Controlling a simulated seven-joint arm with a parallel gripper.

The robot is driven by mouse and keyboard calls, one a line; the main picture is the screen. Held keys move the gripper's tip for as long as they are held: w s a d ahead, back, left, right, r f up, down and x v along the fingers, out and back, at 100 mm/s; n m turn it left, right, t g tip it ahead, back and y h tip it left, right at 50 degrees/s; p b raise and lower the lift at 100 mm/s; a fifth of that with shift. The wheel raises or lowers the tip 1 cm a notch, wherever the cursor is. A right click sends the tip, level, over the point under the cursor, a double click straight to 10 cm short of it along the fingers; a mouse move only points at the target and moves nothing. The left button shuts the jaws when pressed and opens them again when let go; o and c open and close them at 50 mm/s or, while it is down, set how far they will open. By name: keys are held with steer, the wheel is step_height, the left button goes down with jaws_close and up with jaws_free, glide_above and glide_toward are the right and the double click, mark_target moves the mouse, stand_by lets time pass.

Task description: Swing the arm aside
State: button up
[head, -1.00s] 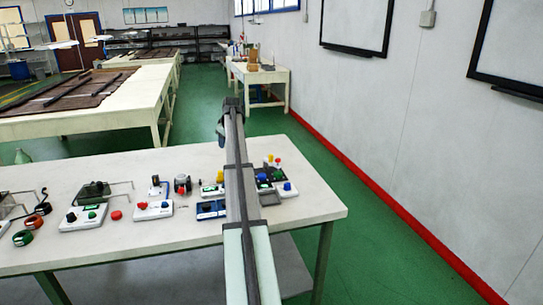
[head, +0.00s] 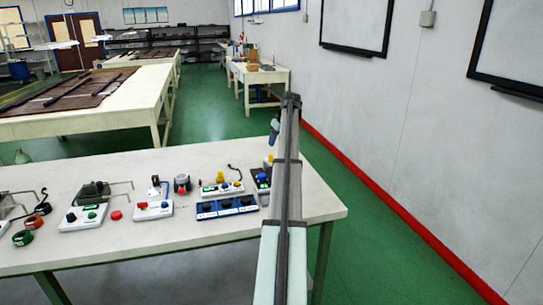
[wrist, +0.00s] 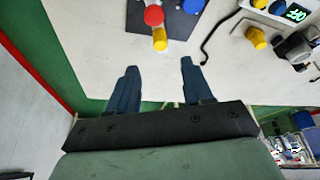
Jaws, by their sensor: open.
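My gripper (wrist: 158,82) is open and empty in the wrist view, its two dark blue fingers apart above the pale table's edge. In the head view my gripper (head: 274,131) shows only in part, as a blue finger beside the far end of my arm. My arm stretches away over the right part of the white table (head: 120,245). It hides part of the dark plate (head: 263,177) with coloured knobs. That plate shows in the wrist view (wrist: 185,28) with a red knob (wrist: 154,15) and a yellow knob (wrist: 160,40) beyond the fingers.
A blue switch box (head: 227,207), a white box with a green display (head: 221,189) and several other devices stand on the table left of my arm. A black cable (wrist: 215,37) lies beside the plate. Green floor (head: 390,255) and the wall (head: 450,150) are to the right.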

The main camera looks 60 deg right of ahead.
mark_target(271, 155)
steer(key=x, duration=0.9)
steer(key=shift+w+f, duration=0.1)
steer(key=shift+f, duration=0.25)
steer(key=shift+c, duration=0.3)
jaws_close()
